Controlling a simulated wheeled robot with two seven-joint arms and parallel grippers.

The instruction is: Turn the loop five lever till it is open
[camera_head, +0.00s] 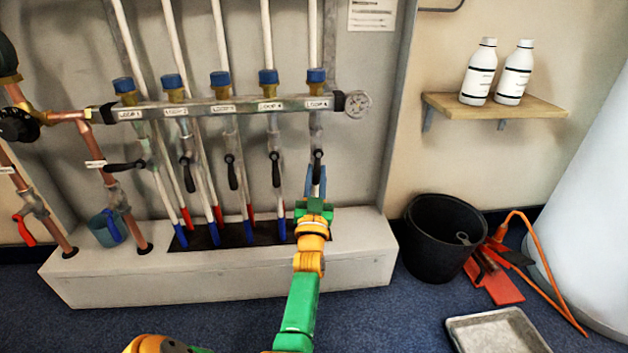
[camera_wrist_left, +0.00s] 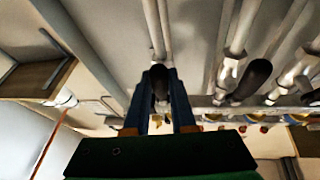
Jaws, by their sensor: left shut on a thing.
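The loop five lever (camera_head: 318,158) is black and sits under the LOOP 5 label at the right end of the manifold (camera_head: 225,108). It points down, roughly along its pipe; its lower part is partly hidden by my gripper. My left gripper (camera_head: 316,182) reaches up from below and is shut on this lever. In the left wrist view the black lever end (camera_wrist_left: 160,82) sits between the two blue fingers. My right gripper is not in view.
The loop four lever (camera_head: 275,170) hangs down close to the left of my gripper; it also shows in the wrist view (camera_wrist_left: 252,80). The loop one lever (camera_head: 125,166) points left. A white plinth (camera_head: 340,250) stands below. A black bucket (camera_head: 440,240) stands right.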

